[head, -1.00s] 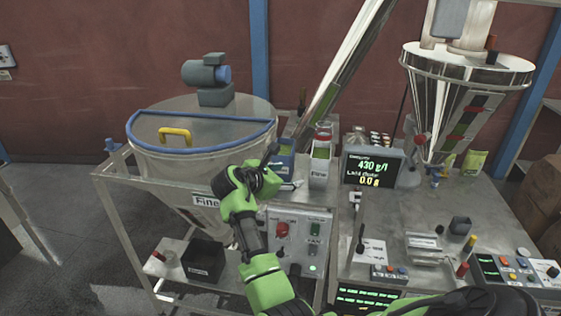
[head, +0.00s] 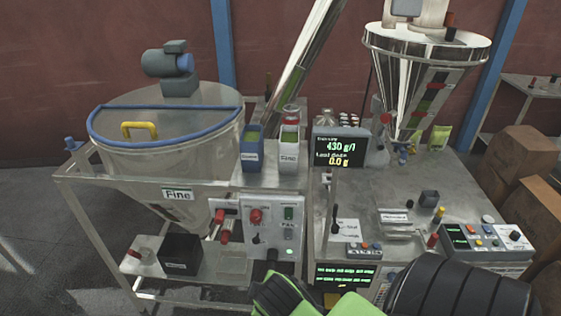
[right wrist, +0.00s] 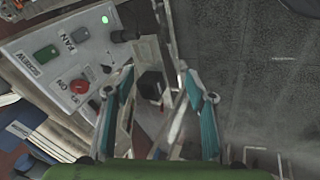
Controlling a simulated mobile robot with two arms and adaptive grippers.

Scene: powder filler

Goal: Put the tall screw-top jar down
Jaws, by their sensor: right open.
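A blue container (head: 251,150) stands just left of the Fine container. My right gripper (right wrist: 157,85) is open, with no jar between its fingers, near the control panel (right wrist: 75,55). In the head view only part of my arm shows at the bottom edge. My left gripper is not in view.
A hopper with a blue rim (head: 180,125) is left of the containers. The panel with knobs and switches (head: 271,222) is below them. A display (head: 340,150) and a steel funnel (head: 425,75) are at the right. A black bin (head: 181,255) sits on the lower shelf.

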